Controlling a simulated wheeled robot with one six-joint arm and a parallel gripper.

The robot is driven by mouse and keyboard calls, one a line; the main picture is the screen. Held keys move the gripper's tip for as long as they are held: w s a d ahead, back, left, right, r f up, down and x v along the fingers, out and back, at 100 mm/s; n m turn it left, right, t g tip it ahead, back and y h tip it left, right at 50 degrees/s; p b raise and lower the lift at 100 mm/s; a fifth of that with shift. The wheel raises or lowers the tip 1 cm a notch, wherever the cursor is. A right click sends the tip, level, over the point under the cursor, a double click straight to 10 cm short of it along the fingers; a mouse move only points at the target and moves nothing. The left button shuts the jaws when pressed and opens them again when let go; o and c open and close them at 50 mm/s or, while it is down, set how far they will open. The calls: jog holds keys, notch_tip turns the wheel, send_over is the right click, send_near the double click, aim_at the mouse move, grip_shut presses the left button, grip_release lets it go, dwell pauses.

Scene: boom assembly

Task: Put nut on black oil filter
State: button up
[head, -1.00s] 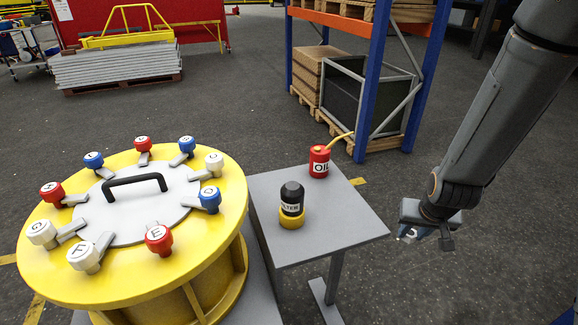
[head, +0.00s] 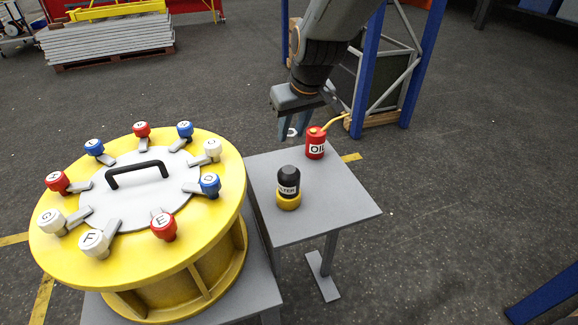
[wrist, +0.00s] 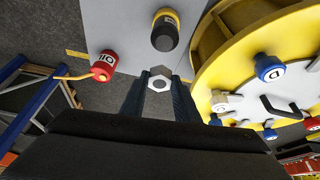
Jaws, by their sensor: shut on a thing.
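The black oil filter (head: 289,182) stands upright in a yellow base on the small grey table, with a white label on its side. It also shows in the wrist view (wrist: 164,36), near the top. My gripper (head: 292,136) is above the far side of the table, left of the red oil can and behind the filter. In the wrist view my gripper (wrist: 159,84) is shut on a light metal nut (wrist: 159,83), held between the fingertips. The nut is apart from the filter in both views.
A red oil can (head: 315,146) with a yellow spout stands on the grey table (head: 335,199), close to my gripper. A yellow drum (head: 75,255) with several coloured knobs and a black handle stands left of the table. The table's front right is clear.

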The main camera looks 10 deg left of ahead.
aim_at(292, 142)
notch_tip(292, 142, down, 5)
jog(key=shift+s+a+r+p, duration=0.1)
jog(key=shift+p, duration=0.5)
jog(key=shift+f, duration=2.5)
jog(key=shift+f, duration=0.15)
jog(key=o, duration=1.1)
jog(key=shift+o, duration=0.2)
